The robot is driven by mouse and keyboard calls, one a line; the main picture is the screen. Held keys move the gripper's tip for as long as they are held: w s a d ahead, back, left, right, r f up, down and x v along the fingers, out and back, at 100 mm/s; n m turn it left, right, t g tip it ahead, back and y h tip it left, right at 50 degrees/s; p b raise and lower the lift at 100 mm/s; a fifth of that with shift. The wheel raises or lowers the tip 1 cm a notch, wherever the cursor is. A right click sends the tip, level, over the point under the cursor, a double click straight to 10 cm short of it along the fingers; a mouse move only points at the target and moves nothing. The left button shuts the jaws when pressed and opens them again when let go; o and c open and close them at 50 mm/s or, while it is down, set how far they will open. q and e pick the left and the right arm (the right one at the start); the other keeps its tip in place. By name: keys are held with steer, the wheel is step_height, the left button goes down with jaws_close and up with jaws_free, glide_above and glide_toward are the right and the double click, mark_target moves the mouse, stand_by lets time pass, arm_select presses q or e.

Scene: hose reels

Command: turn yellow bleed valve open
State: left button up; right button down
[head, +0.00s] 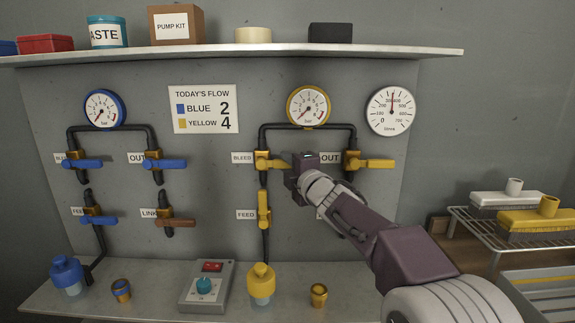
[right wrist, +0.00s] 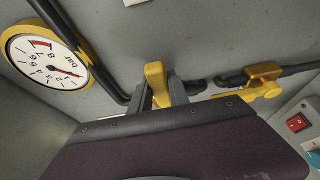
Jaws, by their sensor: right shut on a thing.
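The yellow bleed valve (head: 264,163) sits on the black pipe just right of the BLEED label (head: 242,158). Its lever points right, roughly level, across the pipe. My right gripper (head: 292,163) is shut on the far part of this lever and hides its end. In the right wrist view the yellow lever (right wrist: 156,80) stands between the two fingers. The yellow gauge (head: 308,106) above has its needle at the low left; it also shows in the right wrist view (right wrist: 45,62). My left gripper is not in view.
The yellow OUT valve (head: 372,163) has a level lever close right of my gripper. The yellow FEED valve (head: 264,210) below has an upright lever. A yellow bottle (head: 261,284) and a switch box (head: 207,288) stand on the bench. A shelf (head: 330,50) runs above.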

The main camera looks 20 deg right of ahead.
steer(key=r+n+p, duration=0.1)
steer(key=p, duration=0.2)
steer(key=r+n+g+p, duration=0.1)
steer(key=r+n+p, duration=0.1)
steer(key=p, duration=0.1)
steer(key=a+r+n+g+p, duration=0.1)
steer(key=n+p, duration=0.1)
steer(key=p, duration=0.2)
steer(key=shift+w+r+h, duration=0.1)
steer(key=shift+r+h, duration=0.05)
steer(key=shift+h, duration=0.15)
steer(key=a+r+n+h+p, duration=0.1)
steer(key=n+p, duration=0.1)
steer(key=p, duration=0.1)
steer(key=a+n+g+h+p, duration=0.1)
steer(key=n+p, duration=0.1)
steer(key=p, duration=0.1)
steer(key=w+a+r+n+g+h+p, duration=0.1)
steer(key=n+p, duration=0.1)
steer(key=p, duration=0.1)
steer(key=shift+a+r+p, duration=0.3)
steer(key=shift+p, duration=0.1)
steer(key=a+n+h+p, duration=0.1)
steer(key=p, duration=0.1)
steer(key=shift+w+a+n+g+p, duration=0.15)
steer(key=shift+w+n+g+p, duration=0.05)
steer(key=shift+n+g+p, duration=0.2)
steer(key=shift+w+a+f+n+h+p, duration=0.1)
steer(key=shift+a+n+h+p, duration=0.3)
steer(key=shift+p, duration=0.1)
